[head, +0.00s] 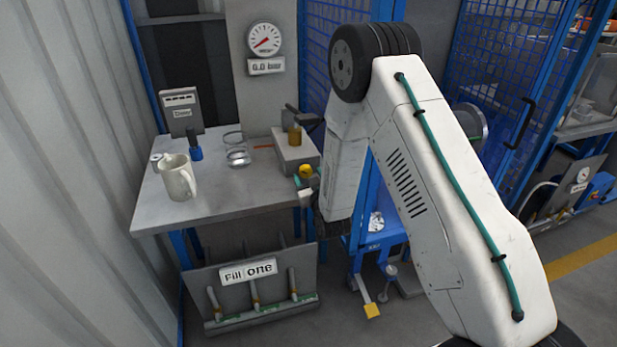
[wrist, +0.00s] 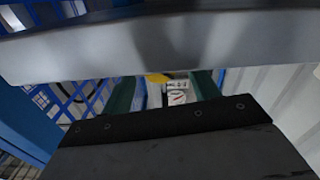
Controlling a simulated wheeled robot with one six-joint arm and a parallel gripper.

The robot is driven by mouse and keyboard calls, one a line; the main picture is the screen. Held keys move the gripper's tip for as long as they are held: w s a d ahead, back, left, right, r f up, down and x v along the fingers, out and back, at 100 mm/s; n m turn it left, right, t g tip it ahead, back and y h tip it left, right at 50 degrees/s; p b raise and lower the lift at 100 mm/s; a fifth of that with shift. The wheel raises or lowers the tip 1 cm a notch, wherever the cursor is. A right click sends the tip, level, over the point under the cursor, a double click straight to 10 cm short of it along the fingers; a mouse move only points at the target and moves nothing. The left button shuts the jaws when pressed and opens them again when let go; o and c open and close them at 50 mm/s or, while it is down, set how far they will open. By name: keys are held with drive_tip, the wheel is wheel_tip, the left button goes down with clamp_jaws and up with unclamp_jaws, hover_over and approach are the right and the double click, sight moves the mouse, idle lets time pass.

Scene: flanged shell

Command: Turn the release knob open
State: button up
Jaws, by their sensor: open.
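A yellow knob (head: 306,171), which I take for the release knob, sits on the front of a grey box (head: 294,150) at the table's right edge. My gripper (head: 306,182) is right at this knob, partly hidden by my own arm. In the wrist view my gripper (wrist: 162,90) shows two teal fingers standing apart. A sliver of yellow (wrist: 158,77), probably the knob, shows between them, with a grey bar covering its upper part. I cannot tell whether the fingers touch it. A gauge (head: 264,40) on the wall is above a label reading 0.0 bar.
The grey table (head: 225,200) carries a cream mug (head: 177,178), a blue-capped item (head: 195,145) and metal rings (head: 237,153). A "Fill one" panel (head: 250,285) stands below. Blue mesh fencing (head: 330,45) is behind my arm.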

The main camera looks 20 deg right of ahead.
drive_tip(key=shift+w, duration=0.25)
drive_tip(key=shift+c, duration=0.2)
drive_tip(key=c, duration=0.9)
drive_tip(key=shift+n, duration=0.4)
drive_tip(key=n, duration=0.2)
drive_tip(key=shift+a+n, duration=0.1)
drive_tip(key=shift+n, duration=2.1)
